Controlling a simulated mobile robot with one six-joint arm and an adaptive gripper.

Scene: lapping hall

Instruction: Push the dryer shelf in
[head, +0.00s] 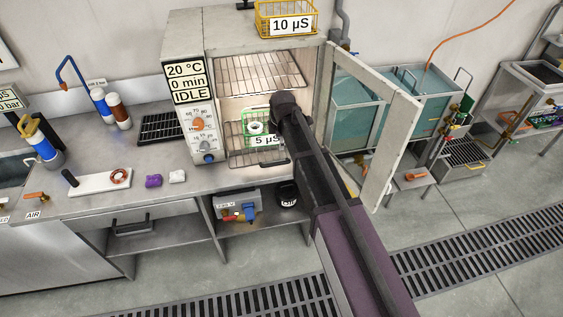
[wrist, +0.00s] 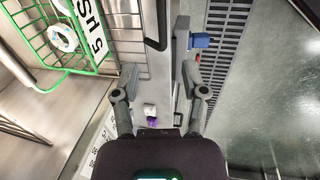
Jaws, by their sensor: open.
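The dryer (head: 190,32) is a pale box on the counter with its door (head: 372,130) swung open to the right. Its lower wire shelf (head: 240,157) carries a green basket (head: 247,116) labelled 5 µS, with a white ring part inside. The shelf's black handle (head: 275,162) is at the front; how far the shelf stands out is hard to tell. In the wrist view the shelf wires (wrist: 126,35), handle (wrist: 156,28) and green basket (wrist: 32,42) show at upper left. My gripper (wrist: 158,72) is open and empty, its fingers apart near the handle. The head view hides the fingers.
An empty upper wire rack (head: 262,72) is above. A yellow basket labelled 10 µS (head: 272,20) stands on the dryer. The open door bounds the right side. Purple (head: 153,181) and white (head: 177,176) lumps lie on the counter. Water tanks (head: 415,95) stand at right.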

